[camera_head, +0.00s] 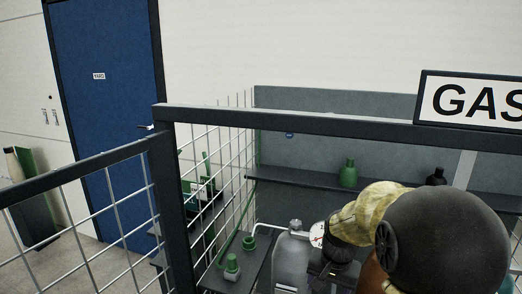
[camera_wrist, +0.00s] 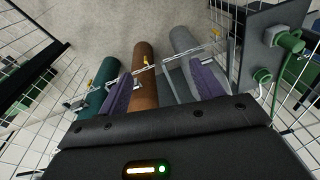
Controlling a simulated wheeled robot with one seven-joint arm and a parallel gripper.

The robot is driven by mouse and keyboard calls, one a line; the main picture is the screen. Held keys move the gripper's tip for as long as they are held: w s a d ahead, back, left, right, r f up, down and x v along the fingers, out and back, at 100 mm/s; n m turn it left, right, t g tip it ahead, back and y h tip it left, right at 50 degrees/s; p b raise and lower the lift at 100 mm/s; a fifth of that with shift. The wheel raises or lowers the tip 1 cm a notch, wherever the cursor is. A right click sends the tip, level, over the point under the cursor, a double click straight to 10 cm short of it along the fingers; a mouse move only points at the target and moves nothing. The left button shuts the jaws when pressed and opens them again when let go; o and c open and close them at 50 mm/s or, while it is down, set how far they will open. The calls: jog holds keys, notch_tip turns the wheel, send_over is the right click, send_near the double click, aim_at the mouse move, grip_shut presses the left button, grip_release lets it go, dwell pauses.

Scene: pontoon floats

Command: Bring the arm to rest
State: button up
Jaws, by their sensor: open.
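My arm comes in at the lower right of the head view, with its dark rounded joint covering part of the cage. My gripper (camera_wrist: 163,88) shows in the wrist view with its two purple-padded fingers spread apart and nothing held between them. A brown gas cylinder (camera_wrist: 145,70) shows beyond and between the fingers. I cannot tell how far the fingertips are from it. In the head view the gripper's fingers are not clearly seen, and the arm hides most of the brown cylinder.
A green cylinder (camera_wrist: 97,95) and a grey cylinder (camera_wrist: 184,45) flank the brown one. The grey one also shows in the head view (camera_head: 290,262). A dark rail (camera_head: 300,122) and mesh panels enclose them. A shelf (camera_head: 300,188) holds a green bottle (camera_head: 348,174). A blue door (camera_head: 105,100) stands left.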

jog(key=s+a+f+n+t, duration=0.1)
jog(key=s+f+n, duration=0.2)
jog(key=s, duration=1)
jog(key=shift+f+n, duration=0.2)
jog(key=shift+n, duration=0.9)
